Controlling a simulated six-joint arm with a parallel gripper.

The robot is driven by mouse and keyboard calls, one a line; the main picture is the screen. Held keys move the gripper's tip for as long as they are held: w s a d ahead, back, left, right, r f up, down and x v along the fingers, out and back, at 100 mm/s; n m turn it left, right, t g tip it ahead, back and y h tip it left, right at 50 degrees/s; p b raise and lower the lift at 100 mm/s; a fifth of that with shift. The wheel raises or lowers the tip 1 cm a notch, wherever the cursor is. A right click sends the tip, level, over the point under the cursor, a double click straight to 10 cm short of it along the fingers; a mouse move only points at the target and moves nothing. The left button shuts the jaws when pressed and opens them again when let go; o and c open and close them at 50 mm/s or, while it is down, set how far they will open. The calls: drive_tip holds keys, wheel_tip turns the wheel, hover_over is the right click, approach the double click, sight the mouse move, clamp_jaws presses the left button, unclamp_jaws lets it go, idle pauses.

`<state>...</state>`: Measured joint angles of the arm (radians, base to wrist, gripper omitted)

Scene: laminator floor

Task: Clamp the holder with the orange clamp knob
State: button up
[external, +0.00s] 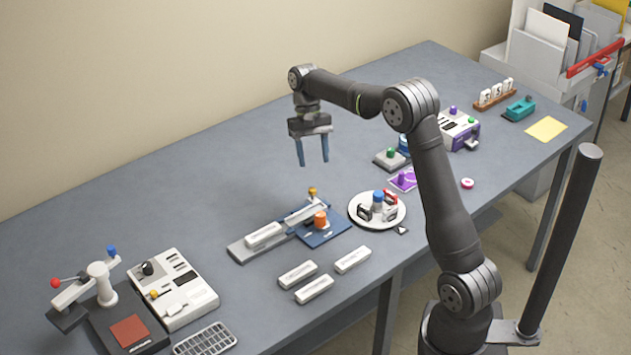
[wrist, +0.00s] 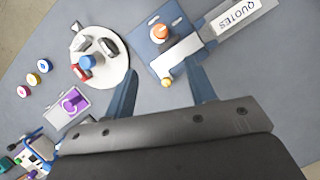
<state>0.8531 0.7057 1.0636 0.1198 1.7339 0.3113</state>
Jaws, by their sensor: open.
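The orange clamp knob (external: 320,219) stands on a blue base plate (external: 335,234) in the middle of the table; it also shows at the top of the wrist view (wrist: 160,33). Beside it is the grey holder rail (external: 243,251) with a white block (external: 263,235) on it, which reads QUOTES in the wrist view (wrist: 238,14). A small yellow knob (external: 312,191) stands at the far side of the blue plate. My gripper (external: 313,164) is open and empty, raised above the table behind the clamp. Its blue fingers are apart from everything.
A round white plate (external: 399,221) with small items lies right of the clamp. Several loose white blocks (external: 313,289) lie in front. A white control box (external: 203,301) and a press with a red knob (external: 101,285) stand at left. The back-left table is clear.

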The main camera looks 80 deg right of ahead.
sight(320, 213)
drive_tip(key=x, duration=1.7)
drive_tip(key=shift+a+f, duration=0.15)
drive_tip(key=c, duration=1)
